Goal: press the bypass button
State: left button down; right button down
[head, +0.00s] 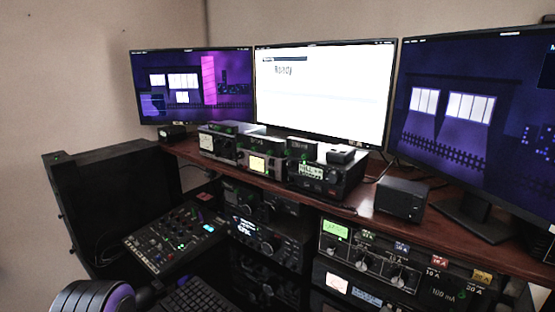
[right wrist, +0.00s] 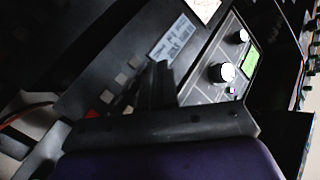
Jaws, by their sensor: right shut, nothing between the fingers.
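The bypass button's label cannot be read. In the right wrist view, a tilted dark panel has several small square buttons (right wrist: 120,78), one red (right wrist: 93,113), beside a lit display (right wrist: 172,40). I cannot tell which button is the bypass. A tuner-like unit with a white-faced knob (right wrist: 222,73) and a green screen (right wrist: 251,62) lies beyond. My right gripper (right wrist: 160,85) is shut and empty, its dark fingers in front of the panels; contact cannot be judged. In the head view a unit with a green screen (head: 335,230) and several knobs stands at lower right.
A wooden shelf (head: 430,222) carries several radios (head: 328,172), a black box (head: 400,198) and three monitors (head: 320,95). A mixer (head: 175,236) and keyboard (head: 190,296) lie at lower left. Racked equipment (head: 268,238) leaves little free room below the shelf.

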jog(key=shift+s+a, duration=0.4)
jog(key=shift+s, duration=0.05)
jog(key=shift+s+a+b, duration=0.2)
jog(key=shift+s+a, duration=0.7)
jog(key=shift+s, duration=0.3)
jog(key=shift+s+a+b, duration=0.15)
jog(key=shift+s+a, duration=0.75)
jog(key=shift+s, duration=0.3)
dwell(0.3)
